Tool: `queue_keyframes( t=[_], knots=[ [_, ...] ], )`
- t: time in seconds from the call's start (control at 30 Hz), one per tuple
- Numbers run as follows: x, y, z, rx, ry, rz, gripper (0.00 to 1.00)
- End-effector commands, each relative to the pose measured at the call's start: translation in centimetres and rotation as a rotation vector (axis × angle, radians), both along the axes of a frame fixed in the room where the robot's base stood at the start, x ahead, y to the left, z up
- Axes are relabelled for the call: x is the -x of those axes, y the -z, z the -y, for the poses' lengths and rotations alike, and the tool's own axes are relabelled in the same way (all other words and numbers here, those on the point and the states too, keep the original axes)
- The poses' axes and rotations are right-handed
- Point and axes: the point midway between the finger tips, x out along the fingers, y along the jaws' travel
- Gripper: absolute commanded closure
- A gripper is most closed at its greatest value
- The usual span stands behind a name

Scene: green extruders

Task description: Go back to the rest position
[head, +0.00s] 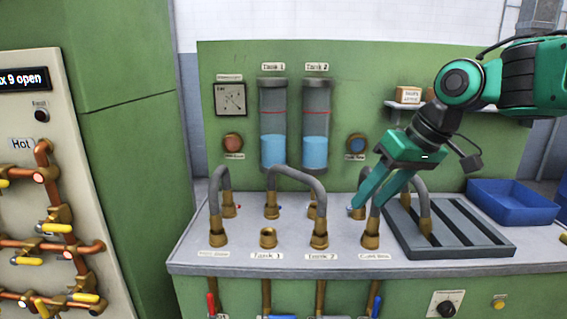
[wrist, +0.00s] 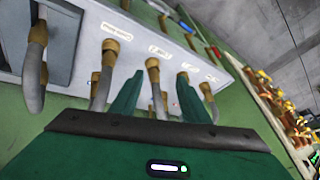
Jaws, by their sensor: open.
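My green gripper (head: 365,206) is open in the head view, pointing down at the grey hose (head: 368,212) with brass ends at the right of the bench top. In the wrist view my gripper's two fingers (wrist: 160,78) are spread, with a grey hose and its brass fitting (wrist: 152,70) showing between them. The fingers do not close on it; whether they touch it I cannot tell. Another grey hose (head: 300,178) arches from a back fitting to the front fitting above the Tank 2 label. A further hose (head: 220,190) stands at the left.
A slotted grey rack (head: 480,240) with a hose end over it lies right of my gripper, and a blue bin (head: 512,205) beyond. A shelf (head: 395,106) with a small box is behind my arm. The Tank 1 front fitting (head: 268,238) is bare. A pipe panel (head: 70,180) stands left.

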Motion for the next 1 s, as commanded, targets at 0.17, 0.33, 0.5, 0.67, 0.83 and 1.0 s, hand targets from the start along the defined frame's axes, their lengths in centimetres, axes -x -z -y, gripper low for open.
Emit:
queue_keyframes(
  t=[0.17, 0.33, 0.5, 0.67, 0.83, 1.0],
  knots=[
    [2.3, 3.2, 5.7, 0.038, 0.18, -0.07, 0.58],
    [7.7, 8.0, 13.1, 0.09, 0.439, -0.191, 0.58],
    [15.2, 12.6, 18.9, 0.135, 0.693, -0.329, 0.58],
    [21.0, 15.4, 21.5, 0.161, 0.854, -0.428, 0.58],
    [23.8, 16.6, 22.5, 0.173, 0.925, -0.474, 0.58],
    [24.0, 16.6, 22.6, 0.174, 0.931, -0.478, 0.58]
  ],
)
